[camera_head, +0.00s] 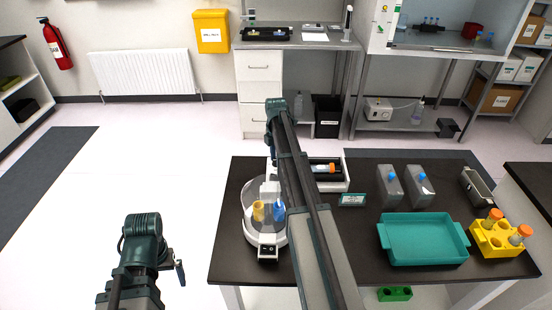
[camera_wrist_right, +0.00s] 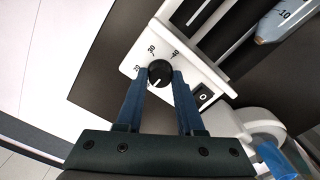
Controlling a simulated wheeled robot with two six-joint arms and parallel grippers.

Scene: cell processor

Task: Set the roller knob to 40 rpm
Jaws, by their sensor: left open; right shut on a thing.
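In the right wrist view, the black roller knob (camera_wrist_right: 160,73) sits on the white front panel of the roller (camera_wrist_right: 195,73). Printed numbers around it include 30 and 40, with a less clear one at the left. The knob's white mark appears at its lower left edge, away from the 40. My right gripper (camera_wrist_right: 160,80) is shut on the knob, one blue finger on each side. In the head view, the roller (camera_head: 335,184) is partly hidden by my right arm, and the knob is not visible. My left gripper (camera_head: 180,272) is open and empty, left of the table.
A black rocker switch (camera_wrist_right: 203,97) is close to the right finger. A round white device (camera_head: 250,222) with yellow and blue tubes stands left of my right arm.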

